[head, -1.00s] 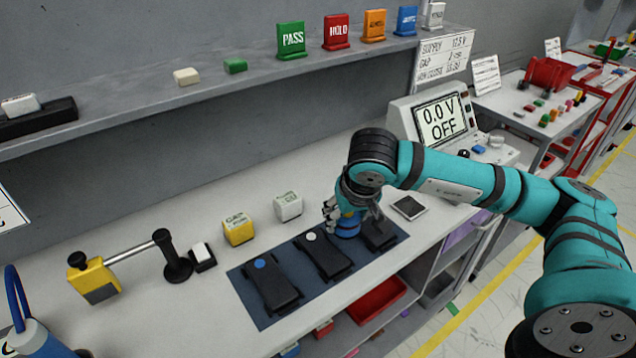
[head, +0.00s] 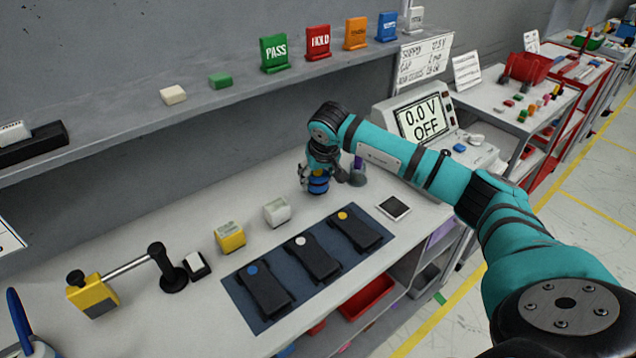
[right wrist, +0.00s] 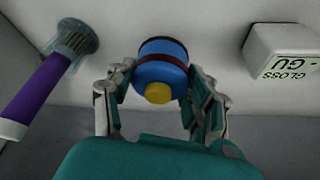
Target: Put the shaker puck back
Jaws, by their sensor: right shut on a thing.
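The shaker puck (head: 318,183) is a short blue cylinder with a dark band and a yellow button. My right gripper (head: 316,174) is shut around it over the bench behind the mat. The right wrist view shows the puck (right wrist: 160,72) between the two fingers (right wrist: 158,92), its yellow button facing the camera. I cannot tell whether its underside touches the bench. My left gripper is out of view.
A purple-handled brush (right wrist: 38,92) is left of the puck in the wrist view, a white gloss block (right wrist: 283,52) right. The dark mat (head: 238,298) holds three black modules (head: 355,232). The white block (head: 277,212) and yellow block (head: 230,236) stand behind it.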

